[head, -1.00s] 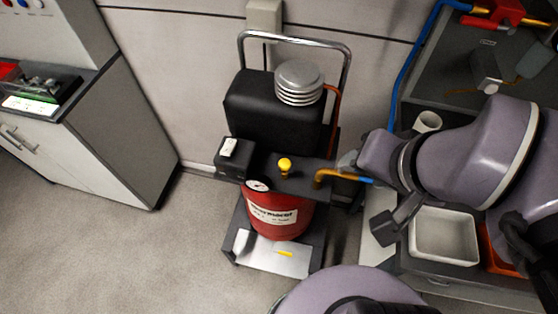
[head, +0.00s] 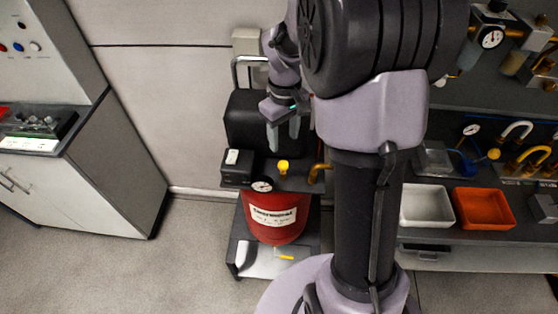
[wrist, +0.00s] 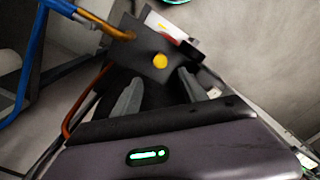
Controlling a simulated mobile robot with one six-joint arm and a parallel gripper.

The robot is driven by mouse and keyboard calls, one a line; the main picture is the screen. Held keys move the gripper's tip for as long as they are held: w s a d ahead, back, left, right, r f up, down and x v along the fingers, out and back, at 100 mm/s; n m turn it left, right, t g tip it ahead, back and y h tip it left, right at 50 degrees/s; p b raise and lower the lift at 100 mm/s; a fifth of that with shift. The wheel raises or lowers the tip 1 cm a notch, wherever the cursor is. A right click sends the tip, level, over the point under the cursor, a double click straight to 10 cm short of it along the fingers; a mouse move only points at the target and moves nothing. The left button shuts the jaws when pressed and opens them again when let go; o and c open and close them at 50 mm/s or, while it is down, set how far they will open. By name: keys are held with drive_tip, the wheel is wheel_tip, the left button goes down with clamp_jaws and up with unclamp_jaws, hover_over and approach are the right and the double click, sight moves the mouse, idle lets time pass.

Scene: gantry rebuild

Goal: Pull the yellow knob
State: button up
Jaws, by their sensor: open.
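The yellow knob (head: 283,166) stands on the dark top plate of a small red-tank machine (head: 272,217). In the wrist view the knob (wrist: 160,61) shows as a round yellow cap beyond the fingertips. My gripper (head: 283,146) is above and just behind the knob, fingers pointing down. In the wrist view my gripper (wrist: 161,84) has its two fingers apart with nothing between them. The fingers do not touch the knob.
A pressure gauge (head: 262,186) and a black switch box (head: 236,166) sit left of the knob. A brass pipe (head: 318,172) is on its right. A bench with a white tray (head: 425,222) and an orange tray (head: 483,222) stands at right. The floor at left is clear.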

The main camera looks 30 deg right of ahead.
sight(283, 163)
wheel_tip(283, 163, down, 10)
drive_tip(key=b, duration=0.3)
drive_tip(key=shift+f, duration=0.2)
drive_tip(key=shift+c, duration=0.2)
clamp_jaws()
